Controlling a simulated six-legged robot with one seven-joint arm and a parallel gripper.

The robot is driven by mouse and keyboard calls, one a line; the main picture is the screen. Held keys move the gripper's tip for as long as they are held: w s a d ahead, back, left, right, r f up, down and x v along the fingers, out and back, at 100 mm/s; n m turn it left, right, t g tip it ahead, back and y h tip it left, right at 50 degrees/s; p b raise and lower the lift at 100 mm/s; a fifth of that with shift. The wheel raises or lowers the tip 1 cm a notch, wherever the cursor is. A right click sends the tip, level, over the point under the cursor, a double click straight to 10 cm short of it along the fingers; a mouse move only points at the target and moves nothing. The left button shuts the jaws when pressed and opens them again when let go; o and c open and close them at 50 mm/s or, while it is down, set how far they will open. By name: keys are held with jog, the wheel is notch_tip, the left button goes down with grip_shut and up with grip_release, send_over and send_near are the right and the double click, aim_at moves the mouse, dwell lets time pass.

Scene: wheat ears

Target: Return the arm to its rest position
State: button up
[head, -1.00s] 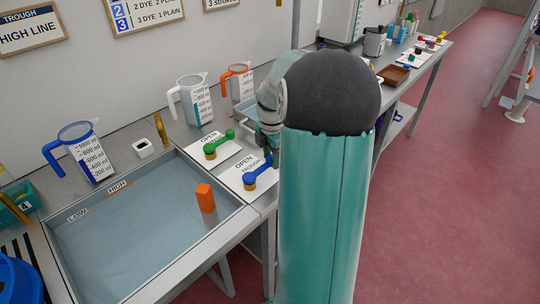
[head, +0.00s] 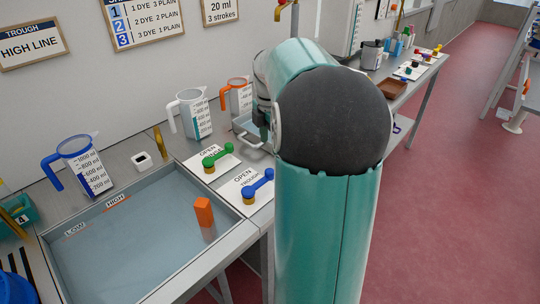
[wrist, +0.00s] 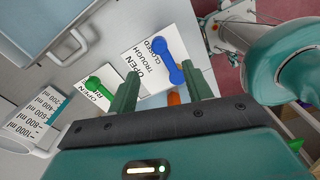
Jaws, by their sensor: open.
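My gripper (wrist: 162,72) is open, with its two green fingers apart and nothing between them that I can see held. In the head view it is mostly hidden behind my bent arm, above the bench. The blue lever (head: 258,187) lies on its white "OPEN / TROUGH" card (head: 238,198), to the right of the trough. In the wrist view the blue lever (wrist: 167,60) shows beyond the fingers, apart from them as far as I can tell.
The trough (head: 120,245) holds an upright orange block (head: 203,211). A green lever (head: 217,155) lies on a second card. A blue-handled jug (head: 82,165), a white-handled jug (head: 195,115) and an orange-handled jug (head: 241,97) stand along the wall. The red floor (head: 450,210) at right is clear.

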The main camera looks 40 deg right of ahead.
jog(key=shift+r, duration=1.3)
jog(key=shift+a, duration=0.1)
jog(key=a+r+m+t+h, duration=0.1)
jog(key=a+r+m, duration=0.25)
jog(key=a, duration=0.75)
jog(key=s+a+f+m+t, duration=0.1)
jog(key=s+a+m, duration=0.3)
jog(key=a, duration=0.3)
jog(key=s+a+f+m+t, duration=0.1)
jog(key=s+a+m+t, duration=0.1)
jog(key=a, duration=0.5)
jog(key=s+a+f+m+t+y, duration=0.1)
jog(key=s+a+m, duration=0.4)
jog(key=s+a, duration=0.1)
jog(key=shift+s+a+f+m+t, duration=0.2)
jog(key=shift+a+m+t, duration=0.15)
jog(key=shift+a, duration=0.15)
jog(key=shift+a, duration=0.1)
